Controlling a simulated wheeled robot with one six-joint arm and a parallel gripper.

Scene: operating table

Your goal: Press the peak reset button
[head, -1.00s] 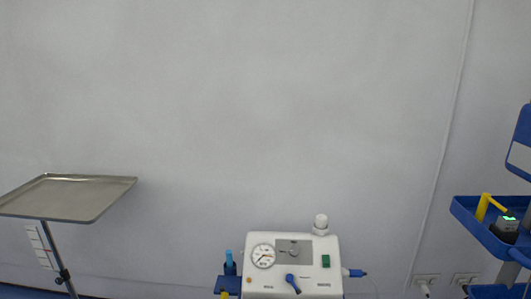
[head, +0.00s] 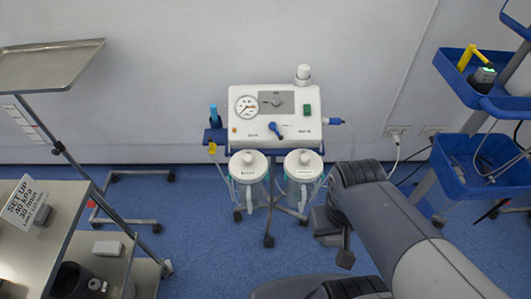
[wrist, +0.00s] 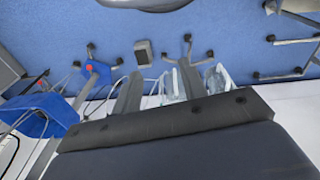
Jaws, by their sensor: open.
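A white suction machine (head: 290,123) stands by the wall with a round gauge (head: 246,107), a grey panel with a knob (head: 277,102), a green switch (head: 307,110) and a blue lever (head: 276,130). A small dark device with a lit green display (head: 485,74) sits in the right cart's upper blue tray. I cannot make out a labelled peak reset button on either. My gripper (wrist: 158,85) is open and empty in the wrist view, its two dark fingers apart and pointing at the floor area. In the head view, my arm reaches in from the lower right, in front of the machine.
Two clear canisters (head: 248,172) hang below the machine. The blue cart (head: 468,170) stands right, with a yellow object (head: 469,58) in its tray. A metal tray stand (head: 45,65) and a table with a "SET UP 40 kPa 30/min" card (head: 27,203) are at left.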

